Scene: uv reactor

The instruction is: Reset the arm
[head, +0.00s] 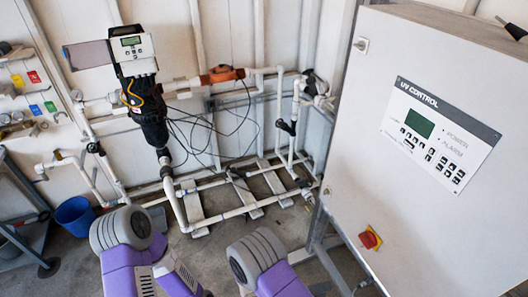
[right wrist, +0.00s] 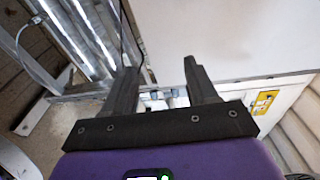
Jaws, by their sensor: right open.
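My right gripper (right wrist: 159,68) shows in the right wrist view, with its two dark fingers spread apart. Nothing is between the fingers. Beyond them is the white side of a cabinet; I cannot tell the distance to it. In the head view, purple and grey links of both my arms rise at the bottom, left of the large control cabinet (head: 415,190). The fingers of the right gripper do not show clearly there. My left gripper is not visible.
The cabinet carries a UV control panel (head: 436,132) and a red and yellow switch (head: 370,239). White pipework with a black metering unit (head: 143,95) stands along the back wall. A blue bucket (head: 75,216) and a grey cart (head: 24,240) are at left.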

